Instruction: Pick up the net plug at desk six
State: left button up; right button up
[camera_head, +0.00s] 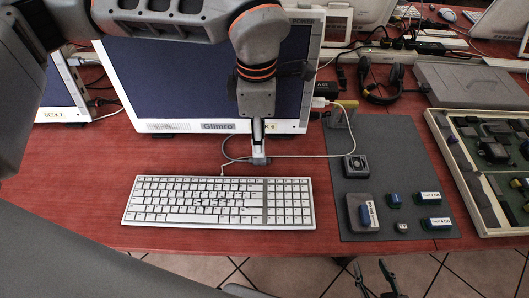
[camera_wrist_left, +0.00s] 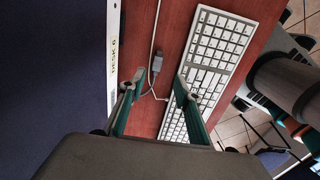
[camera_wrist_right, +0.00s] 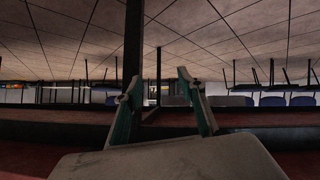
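A small grey plug (camera_wrist_left: 157,63) with a thin pale cable shows in the left wrist view, lying on the red desk beyond my left gripper (camera_wrist_left: 156,88). That gripper is open, and the plug appears between its fingertips and slightly beyond them; I cannot tell the exact gap. In the head view the left arm reaches down in front of the monitor, and a small grey piece (camera_head: 260,160), likely the plug, shows just below it. The label for desk six (camera_wrist_left: 113,57) is on the monitor's bezel. My right gripper (camera_head: 378,272) is open and empty, past the desk's front edge.
A white keyboard (camera_head: 220,203) lies just in front of the plug. A grey mat (camera_head: 395,160) with small blocks lies to the right, beside an open tray of electronics (camera_head: 433,122). The monitor (camera_head: 170,80) stands close behind. Headphones (camera_head: 381,85) lie at the back right.

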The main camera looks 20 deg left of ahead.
aim_at(257, 159)
pick_arm(q)
jog(key=shift+a+f+b, duration=0.15)
jog(key=shift+f+b, duration=0.05)
jog(key=shift+f, duration=0.75)
jog(key=shift+a+f+b, duration=0.1)
jog(key=shift+f+b, duration=0.05)
jog(key=shift+f, duration=0.75)
jog(key=f, duration=0.3)
jog(key=shift+w+a+f+b, duration=0.15)
jog(key=shift+a+f+b, duration=0.05)
jog(key=shift+f+b, duration=0.2)
jog(key=shift+f, duration=0.15)
jog(key=c, duration=0.9)
jog(key=shift+c, duration=0.2)
pick_arm(e)
jog(key=shift+a+f, duration=0.25)
jog(key=shift+a, duration=0.05)
jog(key=shift+s, duration=0.15)
pick_arm(q)
jog(key=shift+r, duration=0.2)
